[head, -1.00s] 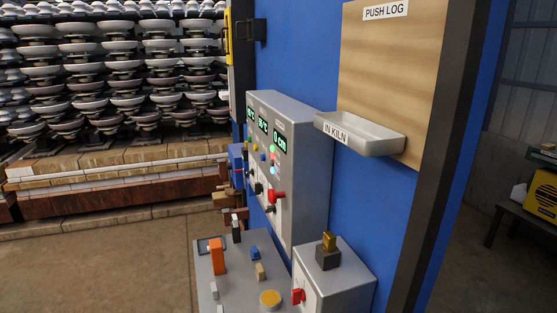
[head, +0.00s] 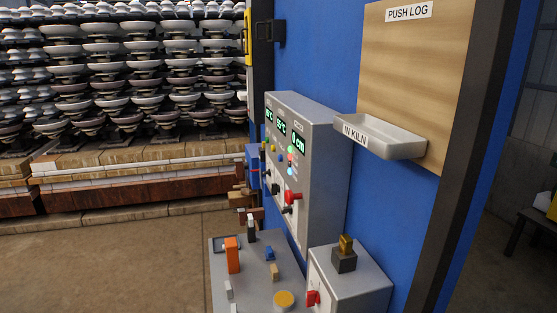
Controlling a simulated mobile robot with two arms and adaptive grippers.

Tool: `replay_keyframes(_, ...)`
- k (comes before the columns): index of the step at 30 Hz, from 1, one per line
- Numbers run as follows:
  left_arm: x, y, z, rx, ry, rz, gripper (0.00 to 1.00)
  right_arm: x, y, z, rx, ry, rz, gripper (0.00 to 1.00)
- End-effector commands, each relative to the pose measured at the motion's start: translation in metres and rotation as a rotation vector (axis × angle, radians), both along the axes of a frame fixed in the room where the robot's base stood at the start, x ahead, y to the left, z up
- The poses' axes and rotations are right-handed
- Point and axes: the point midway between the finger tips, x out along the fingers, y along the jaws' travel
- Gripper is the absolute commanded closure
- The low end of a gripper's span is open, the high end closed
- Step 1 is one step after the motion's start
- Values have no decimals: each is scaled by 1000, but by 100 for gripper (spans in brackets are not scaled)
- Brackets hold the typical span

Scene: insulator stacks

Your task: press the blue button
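A small blue control (head: 270,253) sits on the top of the grey console (head: 248,285) at the lower middle, between an orange upright block and a tan block. Another small blue spot shows among the controls on the upright grey panel (head: 322,185), too small to tell its kind. Neither of my grippers is in view.
The console also carries an orange block (head: 232,255), a tan block (head: 275,272) and a yellow round button (head: 284,299). A grey box (head: 355,288) stands to its right. The tray labelled IN KILN (head: 385,140) juts out above. Open floor (head: 120,265) lies left.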

Motion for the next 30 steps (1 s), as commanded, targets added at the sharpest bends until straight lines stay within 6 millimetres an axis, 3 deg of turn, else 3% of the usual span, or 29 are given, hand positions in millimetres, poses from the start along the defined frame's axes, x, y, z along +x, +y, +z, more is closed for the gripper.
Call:
replay_keyframes(2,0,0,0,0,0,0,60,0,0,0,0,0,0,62)
replay_keyframes(9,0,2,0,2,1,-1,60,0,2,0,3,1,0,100)
replay_keyframes(30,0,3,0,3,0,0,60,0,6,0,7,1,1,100)
